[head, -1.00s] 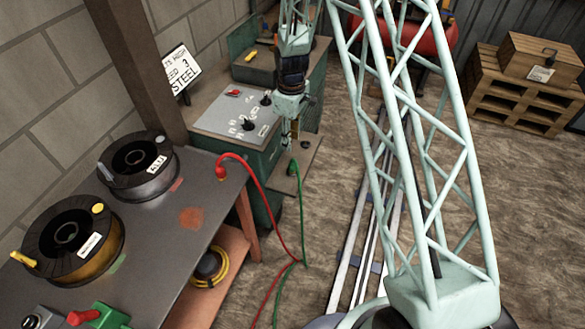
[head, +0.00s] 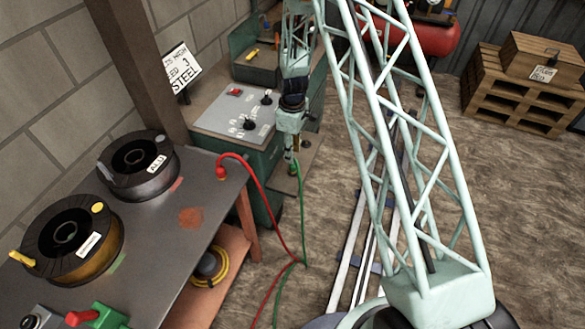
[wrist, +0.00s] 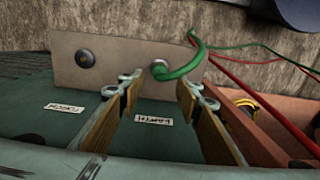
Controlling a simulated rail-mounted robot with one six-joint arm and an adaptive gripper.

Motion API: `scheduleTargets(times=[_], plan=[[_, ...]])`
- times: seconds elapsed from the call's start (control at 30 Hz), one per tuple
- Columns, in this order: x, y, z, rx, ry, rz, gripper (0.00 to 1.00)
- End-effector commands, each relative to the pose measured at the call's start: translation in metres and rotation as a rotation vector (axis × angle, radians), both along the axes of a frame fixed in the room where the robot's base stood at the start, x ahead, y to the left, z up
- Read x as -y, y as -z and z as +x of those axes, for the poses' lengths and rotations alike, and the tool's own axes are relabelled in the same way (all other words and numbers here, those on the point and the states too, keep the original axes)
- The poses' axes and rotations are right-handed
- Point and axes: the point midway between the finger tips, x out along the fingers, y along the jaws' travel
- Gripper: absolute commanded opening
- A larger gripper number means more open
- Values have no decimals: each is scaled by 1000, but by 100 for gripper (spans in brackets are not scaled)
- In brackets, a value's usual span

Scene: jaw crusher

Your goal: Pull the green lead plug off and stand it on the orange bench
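The green lead plug (wrist: 178,72) is at the right socket of a beige panel in the wrist view, above the EARTH label. Its green lead (head: 300,215) hangs to the floor in the head view, where my gripper largely hides the plug. My gripper (wrist: 158,88) is open, its two wooden-faced fingers apart on either side of the plug's line, with nothing between them that I can see as held. In the head view my gripper (head: 291,160) is low at the panel. The orange bench (head: 150,235) has a dark grey top and orange legs, at the left.
A red plug (head: 221,172) stands at the bench's right edge, its lead running to the floor. Two wire spools (head: 138,160) and a green-and-red tool (head: 95,318) take up bench room. The bench's middle is clear. A dark socket (wrist: 85,58) sits left of the plug.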

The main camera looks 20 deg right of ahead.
Motion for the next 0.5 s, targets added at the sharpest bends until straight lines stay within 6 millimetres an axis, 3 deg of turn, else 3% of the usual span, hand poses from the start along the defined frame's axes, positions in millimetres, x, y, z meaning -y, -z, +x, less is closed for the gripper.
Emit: scheduleTargets(times=[0.5], plan=[[0, 15, 0, -1, 0, 0, 32]])
